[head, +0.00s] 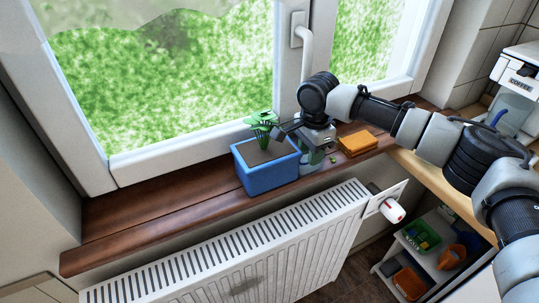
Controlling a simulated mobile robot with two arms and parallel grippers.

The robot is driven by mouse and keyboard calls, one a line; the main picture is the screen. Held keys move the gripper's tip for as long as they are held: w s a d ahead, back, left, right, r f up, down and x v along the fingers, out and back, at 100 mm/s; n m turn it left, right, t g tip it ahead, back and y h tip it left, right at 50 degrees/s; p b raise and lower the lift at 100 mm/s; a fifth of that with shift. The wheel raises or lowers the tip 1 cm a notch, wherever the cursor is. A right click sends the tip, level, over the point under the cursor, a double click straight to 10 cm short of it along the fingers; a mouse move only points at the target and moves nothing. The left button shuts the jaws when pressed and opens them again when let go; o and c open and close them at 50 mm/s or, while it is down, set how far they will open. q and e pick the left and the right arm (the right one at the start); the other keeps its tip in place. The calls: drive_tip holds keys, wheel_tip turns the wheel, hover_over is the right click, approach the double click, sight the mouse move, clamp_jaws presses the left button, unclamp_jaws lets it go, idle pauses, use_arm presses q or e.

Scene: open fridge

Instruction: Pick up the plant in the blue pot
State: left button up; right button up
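The plant (262,122) has green leaves and stands in the soil of a blue pot (269,178). The pot is upright on the brown wooden windowsill, near the middle of the head view. My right arm reaches in from the right, and its gripper (284,131) is at the plant's right side, just above the pot's right rim. Its dark fingers point left at the stem and leaves. The fingertips are small and partly overlap the plant, so I cannot tell whether they touch it or how far apart they are. My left gripper is not in view.
The windowsill (150,208) is bare left of the pot. Window panes and a white handle (299,30) are behind. A glass jar (312,163) and an orange block (357,143) are right of the pot. A white radiator (240,250) is below. A coffee machine (520,65) stands far right.

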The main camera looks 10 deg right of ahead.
clamp_jaws()
idle(1.4)
drive_tip(key=shift+w+r, duration=0.1)
drive_tip(key=shift+r, duration=0.05)
